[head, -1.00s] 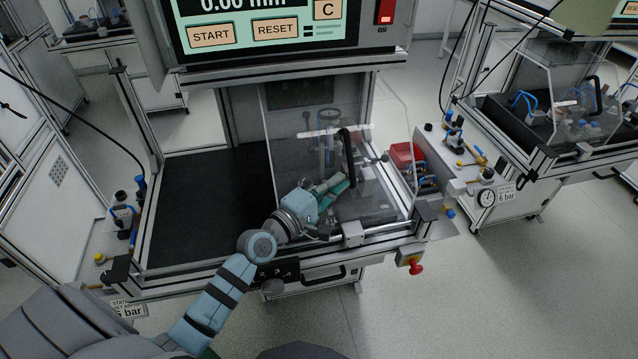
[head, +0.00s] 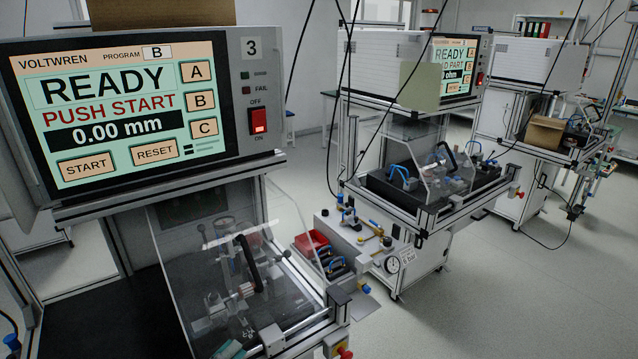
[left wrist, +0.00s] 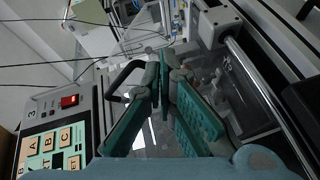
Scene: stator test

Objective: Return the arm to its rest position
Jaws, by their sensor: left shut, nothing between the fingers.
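My left gripper (head: 232,347) shows only as teal fingertips at the bottom edge of the head view, in front of the clear guard (head: 190,262) of station 3. The left wrist view shows its teal fingers (left wrist: 163,65) shut together, with nothing held. The guard's black handle (head: 249,262) is beyond the fingertips in the head view. In the left wrist view the handle (left wrist: 118,78) is just left of the fingers; I cannot tell whether they touch. The rest of my left arm is out of the head view. My right gripper is not in view.
The station 3 screen (head: 122,105) reads READY, PUSH START, 0.00 mm; its red switch (head: 259,121) is lit. A side shelf with a red bin (head: 311,243) and a gauge (head: 392,264) stands to the right. Further stations stand behind. Floor (head: 500,295) is clear at the right.

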